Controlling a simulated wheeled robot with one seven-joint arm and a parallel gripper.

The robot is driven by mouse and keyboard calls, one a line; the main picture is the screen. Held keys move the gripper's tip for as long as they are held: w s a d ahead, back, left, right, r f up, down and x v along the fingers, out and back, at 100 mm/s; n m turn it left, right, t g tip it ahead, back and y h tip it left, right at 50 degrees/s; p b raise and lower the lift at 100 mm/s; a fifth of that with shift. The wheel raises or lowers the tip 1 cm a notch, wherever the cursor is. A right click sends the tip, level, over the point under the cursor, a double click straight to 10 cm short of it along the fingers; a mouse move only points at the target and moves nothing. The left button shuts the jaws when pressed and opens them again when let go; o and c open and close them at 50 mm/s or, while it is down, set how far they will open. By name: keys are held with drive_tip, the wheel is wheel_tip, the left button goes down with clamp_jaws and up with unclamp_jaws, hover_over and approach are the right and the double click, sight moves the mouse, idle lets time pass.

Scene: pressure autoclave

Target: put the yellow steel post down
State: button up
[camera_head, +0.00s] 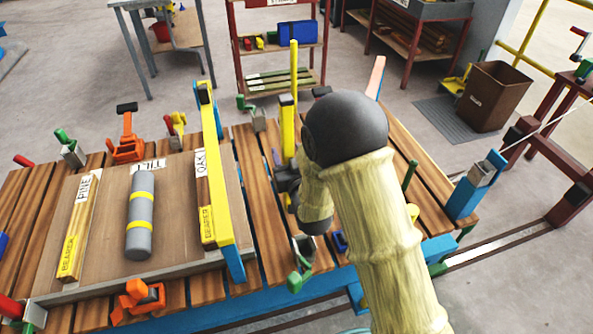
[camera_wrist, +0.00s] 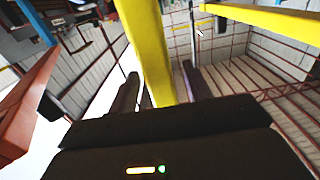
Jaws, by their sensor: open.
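The yellow steel post (camera_head: 288,130) stands upright on the slatted wooden bench, just left of my arm in the head view. In the wrist view the yellow post (camera_wrist: 147,50) rises between the two dark fingers of my gripper (camera_wrist: 160,88). The fingers are open on either side of it, with a visible gap at the right finger. In the head view my gripper (camera_head: 283,173) is low beside the post and partly hidden by my arm. The post's foot is hidden there.
A board (camera_head: 110,235) on the bench carries a grey cylinder (camera_head: 140,225) with yellow bands and labelled bars. A yellow-and-blue frame (camera_head: 212,150) stands left of the post. Colored clamps line the bench edges. A brown bin (camera_head: 492,97) stands on the floor behind.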

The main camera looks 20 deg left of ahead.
drive_tip(key=p+v, duration=0.2)
drive_tip(key=v, duration=0.7)
drive_tip(key=shift+r, duration=0.2)
drive_tip(key=p+v, duration=0.2)
drive_tip(key=p, duration=0.4)
drive_tip(key=shift+s+f, duration=0.1)
drive_tip(key=shift+s, duration=0.1)
drive_tip(key=shift+f, duration=0.1)
